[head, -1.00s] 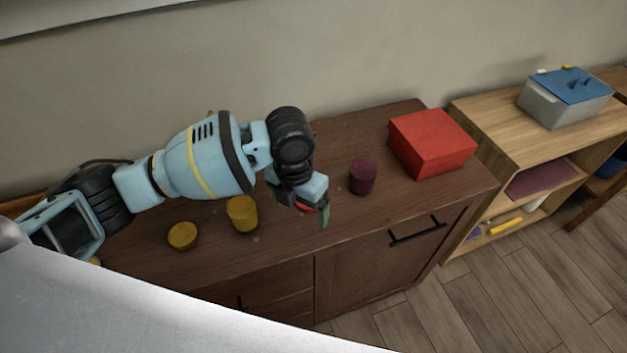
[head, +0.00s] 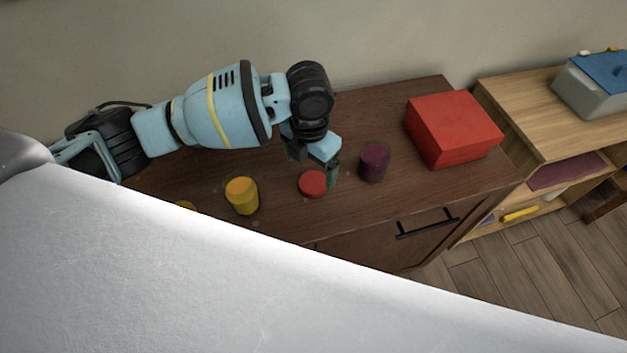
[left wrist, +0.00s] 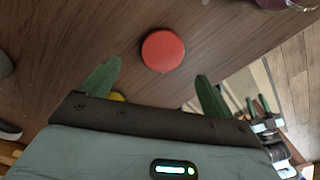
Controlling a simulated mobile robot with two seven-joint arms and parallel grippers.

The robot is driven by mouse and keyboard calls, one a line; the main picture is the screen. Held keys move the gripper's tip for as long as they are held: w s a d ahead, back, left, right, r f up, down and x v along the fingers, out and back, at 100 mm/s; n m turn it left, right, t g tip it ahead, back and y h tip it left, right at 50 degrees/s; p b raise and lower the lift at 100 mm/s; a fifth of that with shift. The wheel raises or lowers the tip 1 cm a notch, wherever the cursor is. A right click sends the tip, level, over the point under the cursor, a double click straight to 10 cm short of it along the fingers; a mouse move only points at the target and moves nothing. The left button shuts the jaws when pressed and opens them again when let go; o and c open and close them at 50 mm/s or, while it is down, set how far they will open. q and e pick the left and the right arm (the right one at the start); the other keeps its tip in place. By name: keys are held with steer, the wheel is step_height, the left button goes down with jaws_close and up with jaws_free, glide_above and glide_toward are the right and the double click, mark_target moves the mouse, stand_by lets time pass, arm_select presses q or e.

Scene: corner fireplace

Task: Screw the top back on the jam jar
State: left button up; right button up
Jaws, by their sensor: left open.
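A dark purple jar (head: 374,163), which I take for the jam jar, stands upright on the brown cabinet (head: 400,195). A flat round red lid (head: 313,183) lies on the cabinet left of it. My left gripper (head: 314,164) is open and empty over the cabinet, beside the lid in the head view. In the left wrist view the lid (left wrist: 163,50) shows just beyond and between the open fingertips (left wrist: 157,72). A small distant gripper with green fingers, apparently my right one (left wrist: 262,115), shows at the right there; its opening is too small to judge.
A red box (head: 452,130) stands right of the jar. A wooden shelf (head: 530,95) bears a grey box with a blue lid (head: 595,85).

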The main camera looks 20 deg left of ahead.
mark_target(311, 183)
arm_select(q)
steer(key=shift+f, duration=0.25)
steer(key=shift+f, duration=0.3)
steer(key=shift+d+f, duration=0.15)
steer(key=shift+f, duration=2.15)
steer(key=c, duration=1.1)
steer(key=shift+o, duration=0.2)
steer(key=shift+r, duration=0.1)
